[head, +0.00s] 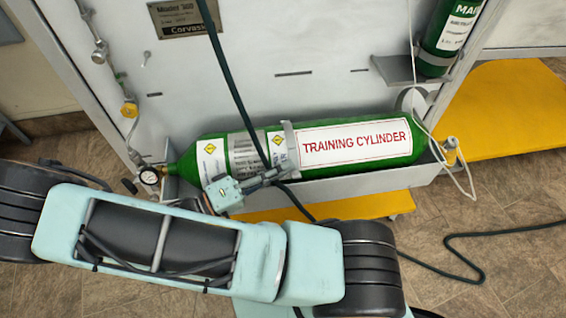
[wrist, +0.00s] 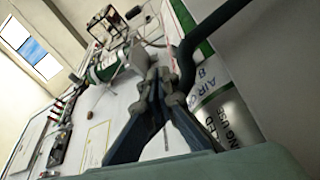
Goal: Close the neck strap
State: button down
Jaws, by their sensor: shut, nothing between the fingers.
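The green training cylinder (head: 355,143) lies on its side in a grey trough at the foot of the white panel. A light grey band (head: 289,140), which looks like the neck strap, crosses its upper face left of the red-lettered label. I cannot tell whether it is fastened. My gripper (head: 287,168) is shut and empty at the band's lower end, and hides part of it. I cannot tell if they touch. In the wrist view my gripper (wrist: 166,82) has its fingertips together; the labelled cylinder (wrist: 218,108) is close on the right.
A dark hose (head: 232,75) hangs across the cylinder near my gripper, and is close in the wrist view (wrist: 190,55). A smaller green cylinder (head: 452,28) stands upper right. Another hose (head: 462,262) lies on the floor.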

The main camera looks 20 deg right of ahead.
dwell(0.6)
notch_tip(320, 180, up, 10)
dwell(0.5)
